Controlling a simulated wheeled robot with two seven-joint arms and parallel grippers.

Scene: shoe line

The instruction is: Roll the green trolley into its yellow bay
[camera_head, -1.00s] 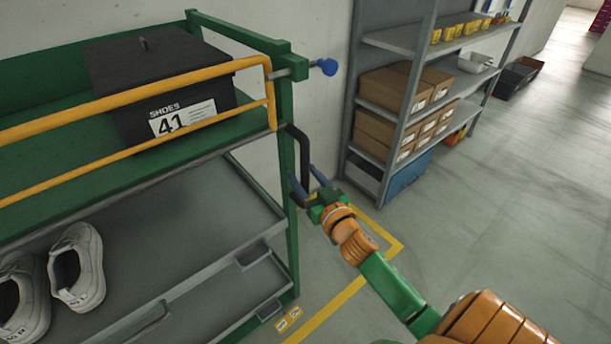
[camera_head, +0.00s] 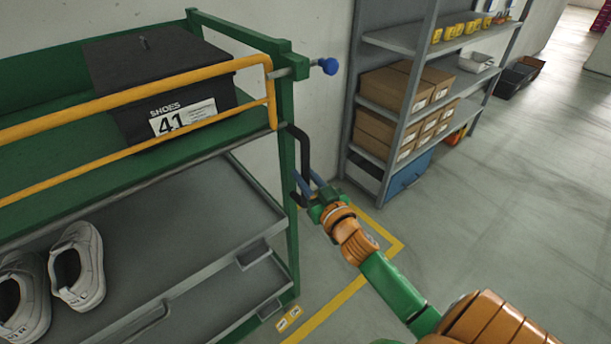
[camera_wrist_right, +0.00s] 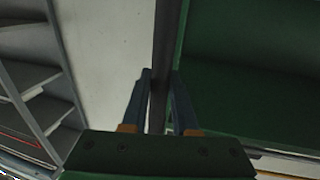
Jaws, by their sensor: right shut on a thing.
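The green trolley (camera_head: 286,210) fills the left of the head view, with yellow rails on its top shelf and grey trays below. My right gripper (camera_head: 308,186) is shut on the trolley's black side handle (camera_head: 303,147). In the right wrist view the two blue fingers (camera_wrist_right: 158,103) sit on either side of the dark handle bar (camera_wrist_right: 165,50). The yellow bay line (camera_head: 330,313) runs on the floor to the right of the trolley and turns a corner beyond my gripper. The rest of the bay is hidden behind the trolley. My left gripper is not in view.
A black shoe box marked 41 (camera_head: 160,85) stands on the top shelf. White shoes (camera_head: 77,266) sit on the grey tray below. A grey rack (camera_head: 400,40) with brown boxes (camera_head: 405,85) stands along the wall. The floor at the right (camera_head: 500,190) is clear.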

